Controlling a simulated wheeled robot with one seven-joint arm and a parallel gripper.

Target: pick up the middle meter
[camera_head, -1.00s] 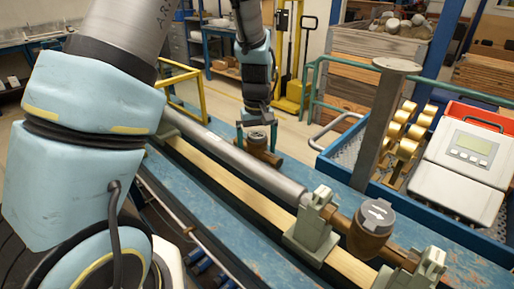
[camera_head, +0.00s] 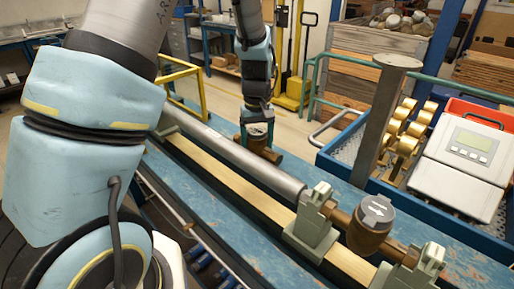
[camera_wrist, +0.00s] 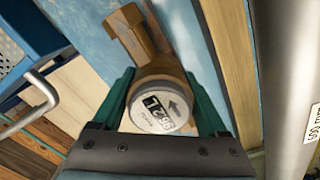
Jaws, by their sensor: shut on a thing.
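A brown meter with a round, pale printed cap lies on the blue bench top behind the long grey pipe; its brass body (camera_head: 266,153) shows below my gripper (camera_head: 258,132). In the wrist view the meter's cap (camera_wrist: 158,111) sits between the two green fingers of my gripper (camera_wrist: 163,101), and its brown pipe end (camera_wrist: 130,28) points up and left. The jaws are shut on this meter, which appears to be still at bench level. A second brown meter with a grey cap (camera_head: 371,225) is clamped in the bench line nearer the camera.
The grey pipe (camera_head: 250,165) and a wooden rail (camera_head: 232,183) run along the bench beside the held meter. Grey-green clamps (camera_head: 312,228) hold the near meter. A blue tray (camera_head: 345,150) with brass fittings (camera_head: 406,130) and a grey display box (camera_head: 465,155) stands right.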

